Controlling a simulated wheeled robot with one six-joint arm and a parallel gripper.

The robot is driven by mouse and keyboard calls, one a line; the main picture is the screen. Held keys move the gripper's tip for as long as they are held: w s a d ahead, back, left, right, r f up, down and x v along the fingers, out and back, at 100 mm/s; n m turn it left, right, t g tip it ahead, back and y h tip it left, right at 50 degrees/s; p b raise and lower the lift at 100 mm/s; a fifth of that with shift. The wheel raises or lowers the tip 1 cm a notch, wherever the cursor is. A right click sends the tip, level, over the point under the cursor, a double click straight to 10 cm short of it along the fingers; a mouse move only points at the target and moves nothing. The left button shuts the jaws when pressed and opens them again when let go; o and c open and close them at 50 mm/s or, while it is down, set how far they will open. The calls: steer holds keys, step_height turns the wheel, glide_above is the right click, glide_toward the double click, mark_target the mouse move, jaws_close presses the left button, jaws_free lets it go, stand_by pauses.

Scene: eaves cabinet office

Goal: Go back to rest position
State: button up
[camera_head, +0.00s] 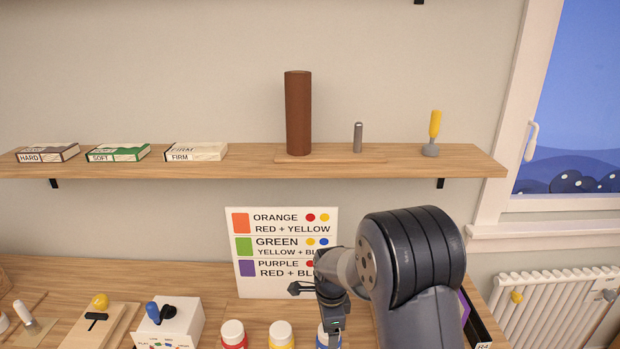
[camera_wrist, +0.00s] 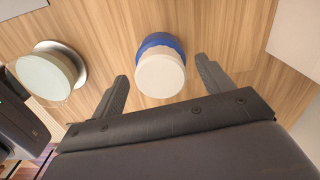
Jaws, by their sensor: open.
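My gripper (camera_head: 312,290) hangs from my arm in front of the colour chart, at the right side of the wooden desk in the head view. In the wrist view its two fingers (camera_wrist: 162,70) are spread apart and empty. A blue bottle with a white cap (camera_wrist: 161,74) shows between and beyond the fingertips. I cannot tell how far below them it stands. In the head view the blue bottle (camera_head: 328,341) is partly hidden by my gripper and cut by the lower edge.
The colour chart (camera_head: 244,292) stands close behind my gripper. Red (camera_head: 233,335) and yellow (camera_head: 281,335) bottles stand left of the blue one. A shelf (camera_head: 240,165) with boxes and a brown cylinder (camera_head: 298,113) hangs above. A pale green round thing (camera_wrist: 45,77) shows at left in the wrist view.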

steer(key=shift+n, duration=0.4)
